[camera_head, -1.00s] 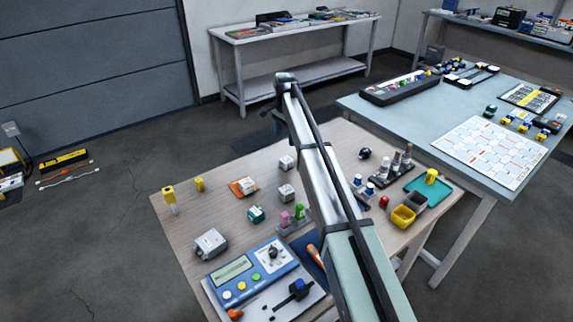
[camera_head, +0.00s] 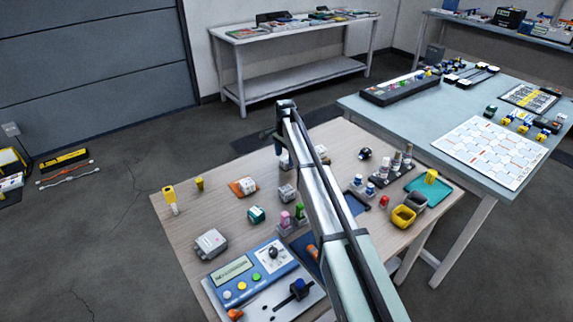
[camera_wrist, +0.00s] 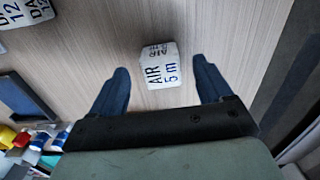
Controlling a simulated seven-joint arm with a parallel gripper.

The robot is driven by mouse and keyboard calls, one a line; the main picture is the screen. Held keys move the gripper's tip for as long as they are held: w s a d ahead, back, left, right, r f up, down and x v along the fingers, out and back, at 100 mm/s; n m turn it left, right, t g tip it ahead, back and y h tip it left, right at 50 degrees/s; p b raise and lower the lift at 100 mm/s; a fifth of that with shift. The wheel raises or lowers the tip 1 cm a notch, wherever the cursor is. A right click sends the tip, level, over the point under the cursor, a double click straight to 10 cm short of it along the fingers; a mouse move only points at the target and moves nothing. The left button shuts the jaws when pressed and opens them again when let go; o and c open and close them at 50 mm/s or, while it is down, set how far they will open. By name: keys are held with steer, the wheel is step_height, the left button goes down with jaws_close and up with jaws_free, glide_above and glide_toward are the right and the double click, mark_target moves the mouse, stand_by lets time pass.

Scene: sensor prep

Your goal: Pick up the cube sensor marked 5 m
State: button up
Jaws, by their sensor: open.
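The white cube sensor marked "AIR 5 m" (camera_wrist: 160,68) sits on the wooden table in the wrist view, its printed faces turned up and towards me. My gripper (camera_wrist: 160,66) is open, with one blue finger on each side of the cube and visible gaps between. The fingers look above or just behind it; the exact height is hard to tell. In the head view the cube (camera_head: 284,163) is partly hidden by my arm, and the gripper's fingertips cannot be made out.
Another white cube marked 12 (camera_wrist: 22,12) lies at the wrist view's upper left. In the head view, a white cube (camera_head: 246,186) on an orange mat, a teal-sided cube (camera_head: 256,214) and a blue meter (camera_head: 250,270) stand nearby. The table's far edge is close behind the cube.

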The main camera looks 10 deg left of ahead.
mark_target(285, 160)
steer(key=shift+w+f, duration=0.1)
steer(key=shift+f, duration=1.75)
steer(key=c, duration=1.1)
steer(key=shift+o, duration=0.2)
